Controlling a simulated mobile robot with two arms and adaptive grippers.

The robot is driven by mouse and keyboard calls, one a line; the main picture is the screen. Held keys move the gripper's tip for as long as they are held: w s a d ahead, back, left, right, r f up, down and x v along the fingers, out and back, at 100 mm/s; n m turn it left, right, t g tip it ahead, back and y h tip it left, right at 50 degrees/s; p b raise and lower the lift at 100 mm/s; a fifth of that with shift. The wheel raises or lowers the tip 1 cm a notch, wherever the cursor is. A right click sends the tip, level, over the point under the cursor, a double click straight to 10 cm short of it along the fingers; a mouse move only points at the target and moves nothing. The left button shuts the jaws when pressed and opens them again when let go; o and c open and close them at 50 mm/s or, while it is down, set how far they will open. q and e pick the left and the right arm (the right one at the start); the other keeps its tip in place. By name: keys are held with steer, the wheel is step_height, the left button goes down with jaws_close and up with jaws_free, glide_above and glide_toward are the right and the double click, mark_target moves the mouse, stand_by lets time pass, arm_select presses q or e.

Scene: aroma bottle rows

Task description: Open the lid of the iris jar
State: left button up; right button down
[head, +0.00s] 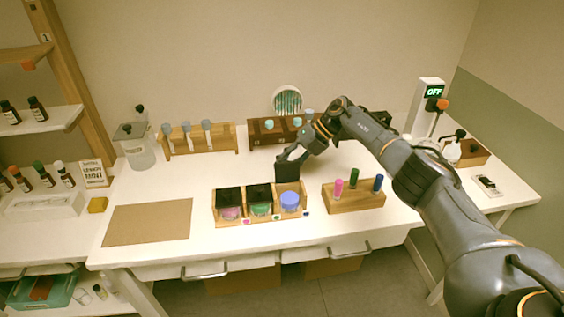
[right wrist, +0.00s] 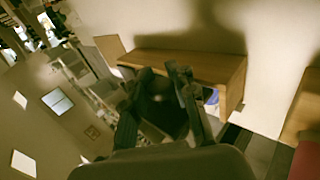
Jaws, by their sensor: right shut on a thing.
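A wooden holder (head: 262,220) near the table's front edge carries three jars in a row. The pink jar (head: 230,212) and the green jar (head: 261,209) have black lids on. The right-hand jar, with blue-violet contents (head: 290,200), is uncovered; its label is too small to read. Its black lid (head: 287,173) stands tipped up behind the opening. My right gripper (head: 286,157) is shut on this lid from behind. In the right wrist view the fingers (right wrist: 165,78) close around the dark lid; the holder (right wrist: 195,66) lies just beyond. I cannot tell whether the lid still touches the jar.
A wooden block (head: 353,197) with pink, green and blue vials stands right of the holder. A brown mat (head: 147,222) lies left. The tabletop between is clear.

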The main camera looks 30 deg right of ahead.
steer(key=shift+w+d+r, duration=0.15)
steer(key=shift+w, duration=0.05)
stand_by(0.4)
steer(key=c, duration=1.3)
jaws_free()
steer(key=shift+o, duration=0.9)
steer(key=shift+s, duration=0.15)
steer(key=v, duration=1.2)
steer(key=shift+d, duration=0.2)
